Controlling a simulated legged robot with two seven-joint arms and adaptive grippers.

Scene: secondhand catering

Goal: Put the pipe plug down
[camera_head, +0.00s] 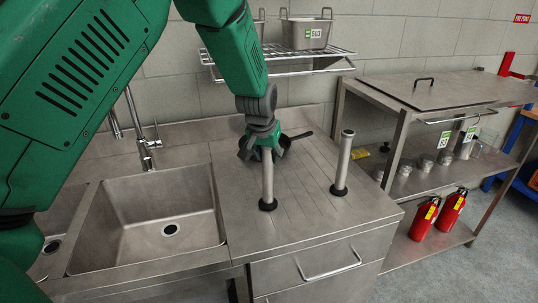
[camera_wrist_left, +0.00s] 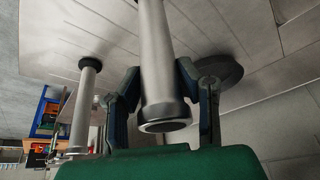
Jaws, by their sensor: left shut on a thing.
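The pipe plug (camera_head: 267,178) is a grey metal tube with a black foot. It stands about upright over the ribbed drainboard (camera_head: 225,215), right of the sink. Its foot looks at or just above the surface; I cannot tell if it touches. My left gripper (camera_head: 263,148) is shut around the tube's upper part, from above. In the left wrist view the pipe plug (camera_wrist_left: 155,60) runs between the two fingers (camera_wrist_left: 160,88), its open end towards the camera. A second, similar pipe plug (camera_head: 342,165) stands on the drainboard to the right, also in the wrist view (camera_wrist_left: 83,110). My right gripper is out of view.
The sink basin (camera_head: 150,215) is empty, with a tap (camera_head: 148,150) behind it. A dark pan (camera_wrist_left: 225,78) lies behind the gripper. A wire wall shelf (camera_head: 285,62) holds metal containers. A steel rack (camera_head: 440,175) stands right. The drainboard's front is clear.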

